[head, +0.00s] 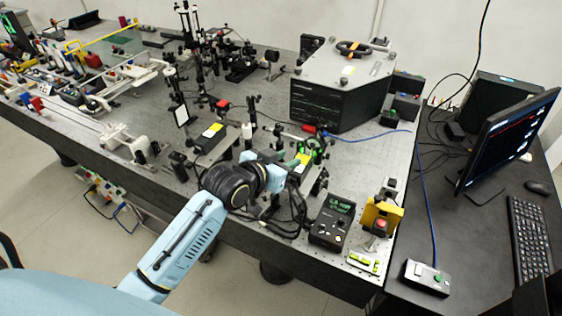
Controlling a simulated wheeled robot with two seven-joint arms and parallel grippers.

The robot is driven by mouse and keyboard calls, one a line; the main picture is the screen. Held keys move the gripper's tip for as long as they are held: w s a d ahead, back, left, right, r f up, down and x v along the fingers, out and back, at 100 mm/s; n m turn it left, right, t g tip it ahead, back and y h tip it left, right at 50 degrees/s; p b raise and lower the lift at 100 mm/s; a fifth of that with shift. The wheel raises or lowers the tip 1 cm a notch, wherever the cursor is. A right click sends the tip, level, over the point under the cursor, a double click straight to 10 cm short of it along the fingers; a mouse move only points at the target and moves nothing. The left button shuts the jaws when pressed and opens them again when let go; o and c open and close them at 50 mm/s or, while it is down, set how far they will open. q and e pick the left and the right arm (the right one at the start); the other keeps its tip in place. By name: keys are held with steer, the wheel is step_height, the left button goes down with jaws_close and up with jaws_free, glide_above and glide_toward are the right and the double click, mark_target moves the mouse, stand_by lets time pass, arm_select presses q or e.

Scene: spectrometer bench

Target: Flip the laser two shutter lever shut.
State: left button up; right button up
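My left arm reaches in from the lower left over the bench (345,160). Its wrist hides most of my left gripper (290,178), and I cannot tell whether the fingers are open. The gripper is beside a dark box with a yellow label (304,158), close to a green ringed mount (315,146). A similar dark box with a yellow label (212,131) is to the left. These look like laser housings, but I cannot read which is laser two. No shutter lever can be made out, and contact cannot be judged. My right gripper is not in view.
A controller with a green display (330,220) and a yellow mount (381,216) stand to the right of my gripper. A large black-sided instrument (335,103) is behind. Posts and optics crowd the left. A blue cable crosses toward the side desk with its monitor (505,135).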

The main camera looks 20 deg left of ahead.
arm_select(q)
steer(key=shift+v, duration=0.9)
